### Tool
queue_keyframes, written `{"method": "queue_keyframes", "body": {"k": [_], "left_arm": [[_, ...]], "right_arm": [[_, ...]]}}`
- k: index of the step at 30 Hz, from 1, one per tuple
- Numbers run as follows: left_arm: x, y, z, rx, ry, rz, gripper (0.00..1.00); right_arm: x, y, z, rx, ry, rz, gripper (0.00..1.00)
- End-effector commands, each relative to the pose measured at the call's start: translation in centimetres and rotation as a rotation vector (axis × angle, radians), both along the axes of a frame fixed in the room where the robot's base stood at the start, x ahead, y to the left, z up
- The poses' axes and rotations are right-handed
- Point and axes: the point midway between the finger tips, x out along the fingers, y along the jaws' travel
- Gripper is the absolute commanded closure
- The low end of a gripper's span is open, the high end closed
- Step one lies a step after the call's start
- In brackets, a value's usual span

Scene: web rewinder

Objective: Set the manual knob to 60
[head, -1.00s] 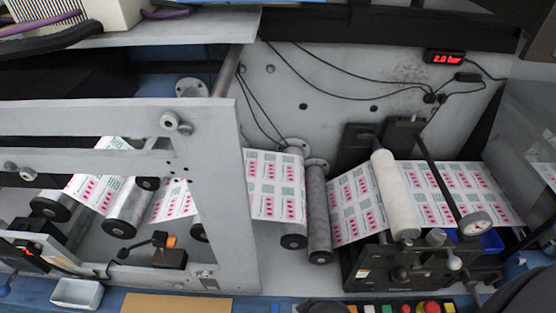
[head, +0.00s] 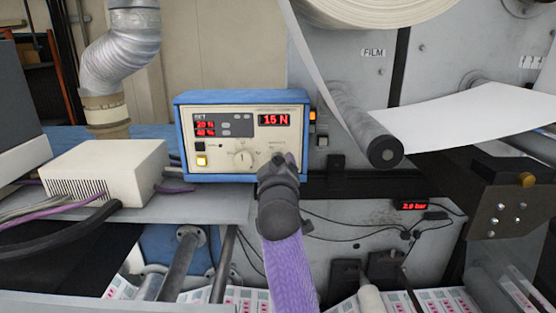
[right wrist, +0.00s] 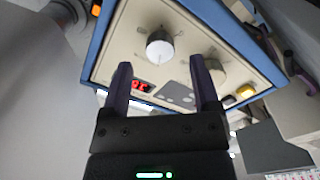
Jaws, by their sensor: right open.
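A blue-framed control box (head: 242,105) stands on a grey shelf. Its display (head: 274,120) reads 15 N, and smaller red readouts at left show 20 N and 40 %. One knob (head: 243,157) shows low on its face. My right gripper (head: 280,160) is in front of the lower right of the panel and hides that part in the head view. In the right wrist view, my open, empty right gripper (right wrist: 162,80) points at a white knob (right wrist: 160,47), apart from it. A beige knob (right wrist: 212,72) is beside it. Dial labels are too small to read. My left gripper is out of view.
A beige vented box (head: 105,170) with cables stands left of the control box. A yellow button (right wrist: 245,92) is on the panel. A film roller (head: 372,140) and white web are at right. A grey pipe (head: 120,50) rises behind.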

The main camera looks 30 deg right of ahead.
Motion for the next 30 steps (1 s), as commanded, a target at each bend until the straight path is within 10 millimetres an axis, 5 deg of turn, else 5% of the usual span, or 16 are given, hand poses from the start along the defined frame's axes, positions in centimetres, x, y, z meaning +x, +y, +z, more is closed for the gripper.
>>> {"method": "queue_keyframes", "body": {"k": [6, 15, 26, 30], "left_arm": [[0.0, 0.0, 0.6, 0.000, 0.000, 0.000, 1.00], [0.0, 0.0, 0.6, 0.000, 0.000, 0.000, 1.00], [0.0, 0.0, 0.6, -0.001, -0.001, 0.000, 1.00], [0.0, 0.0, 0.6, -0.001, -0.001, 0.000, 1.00]], "right_arm": [[2.2, -1.1, 0.0, 0.002, 0.000, 0.000, 0.21], [2.5, -1.2, -0.1, 0.003, 0.001, 0.001, 0.21], [2.5, -1.2, -0.1, 0.003, 0.002, 0.000, 0.98], [2.5, -1.2, -0.2, 0.003, 0.002, 0.000, 1.00]]}}
